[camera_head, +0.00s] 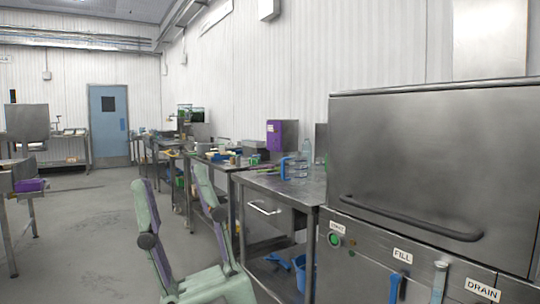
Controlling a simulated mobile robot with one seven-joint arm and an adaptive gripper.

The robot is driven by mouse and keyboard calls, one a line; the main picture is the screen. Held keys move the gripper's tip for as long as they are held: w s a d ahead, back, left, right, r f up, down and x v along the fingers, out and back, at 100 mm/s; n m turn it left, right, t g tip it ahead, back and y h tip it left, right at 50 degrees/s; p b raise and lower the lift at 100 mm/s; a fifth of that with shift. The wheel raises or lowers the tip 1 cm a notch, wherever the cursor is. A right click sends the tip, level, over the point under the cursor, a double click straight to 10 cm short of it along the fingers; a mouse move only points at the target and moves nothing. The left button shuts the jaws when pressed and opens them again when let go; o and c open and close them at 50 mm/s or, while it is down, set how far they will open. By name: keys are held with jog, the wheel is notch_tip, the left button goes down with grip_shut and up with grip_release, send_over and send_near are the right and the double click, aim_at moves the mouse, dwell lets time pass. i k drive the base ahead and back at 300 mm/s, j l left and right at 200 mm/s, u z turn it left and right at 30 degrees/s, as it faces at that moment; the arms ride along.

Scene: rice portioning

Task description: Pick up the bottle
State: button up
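A clear bottle (307,150) stands upright at the back of the steel table (305,190), close to the machine on the right. It is small and see-through, and its lower part is overlapped by a clear jug (297,168) with a blue handle in front of it. Pale green and purple arm links, which look like mine, rise in the lower middle, left of the table and well apart from the bottle. I cannot make out a gripper or fingertips in this view.
A big steel machine (430,150) with a bar handle and FILL and DRAIN labels fills the right side. A purple box (282,135) and several small items stand along the tables. A blue bucket (302,272) is below the table. The floor (85,230) at left is clear.

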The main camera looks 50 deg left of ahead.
aim_at(306, 146)
jog(key=u, duration=1.2)
